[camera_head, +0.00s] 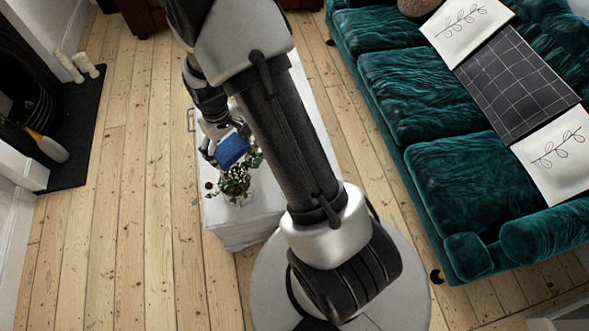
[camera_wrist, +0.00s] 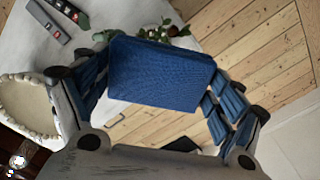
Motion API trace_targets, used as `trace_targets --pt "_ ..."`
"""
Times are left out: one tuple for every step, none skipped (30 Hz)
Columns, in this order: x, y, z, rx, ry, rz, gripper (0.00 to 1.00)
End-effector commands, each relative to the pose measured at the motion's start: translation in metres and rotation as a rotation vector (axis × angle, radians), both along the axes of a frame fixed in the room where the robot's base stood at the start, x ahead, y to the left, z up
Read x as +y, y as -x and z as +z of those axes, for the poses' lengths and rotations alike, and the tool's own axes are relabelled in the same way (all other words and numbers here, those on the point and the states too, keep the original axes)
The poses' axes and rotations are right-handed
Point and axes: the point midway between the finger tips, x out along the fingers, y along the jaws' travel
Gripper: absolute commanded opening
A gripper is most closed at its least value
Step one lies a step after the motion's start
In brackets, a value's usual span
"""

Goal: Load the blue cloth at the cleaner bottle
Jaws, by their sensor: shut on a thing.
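The blue cloth (camera_wrist: 160,72) is a folded block held between the two fingers of my gripper (camera_wrist: 158,95), which is shut on it. In the head view the cloth (camera_head: 232,150) shows beside my gripper (camera_head: 216,146), above the white table and close to the potted plant. A white bottle-like object (camera_head: 48,147) with an orange and green end leans on the dark hearth at the left, well apart from my gripper. It may be the cleaner bottle; its label cannot be read. My arm hides part of the table.
The white table (camera_head: 228,225) bears the plant (camera_head: 236,184). The wrist view shows remotes (camera_wrist: 55,30) and a bead-rimmed tray (camera_wrist: 28,105) on it. A green sofa (camera_head: 400,95) stands at the right. Floorboards (camera_head: 135,180) lie clear between hearth (camera_head: 80,125) and table.

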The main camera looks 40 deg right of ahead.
Motion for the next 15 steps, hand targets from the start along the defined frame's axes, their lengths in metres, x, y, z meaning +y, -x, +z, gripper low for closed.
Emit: trace_targets --pt "-0.022 0.003 -0.028 0.011 -0.002 0.005 0.68" --pt "-0.034 0.003 -0.042 0.011 -0.002 0.017 0.68" --pt "-0.049 0.005 -0.060 0.011 -0.003 0.030 0.68" --pt "-0.060 0.007 -0.074 0.010 -0.003 0.041 0.68" --pt "-0.071 0.010 -0.088 0.009 -0.003 0.052 0.68" --pt "-0.085 0.015 -0.106 0.009 -0.003 0.066 0.68" --pt "-0.095 0.020 -0.120 0.009 -0.004 0.077 0.68" --pt "-0.104 0.024 -0.132 0.008 -0.003 0.087 0.68" --pt "-0.114 0.030 -0.148 0.007 -0.003 0.101 0.68" --pt "-0.122 0.035 -0.159 0.007 -0.003 0.109 0.68" --pt "-0.129 0.040 -0.170 0.006 -0.003 0.118 0.68" --pt "-0.136 0.046 -0.183 0.005 -0.002 0.130 0.68" --pt "-0.141 0.051 -0.191 0.005 -0.002 0.136 0.68" --pt "-0.145 0.054 -0.199 0.004 -0.002 0.144 0.68" --pt "-0.150 0.059 -0.207 0.003 -0.001 0.152 0.68"
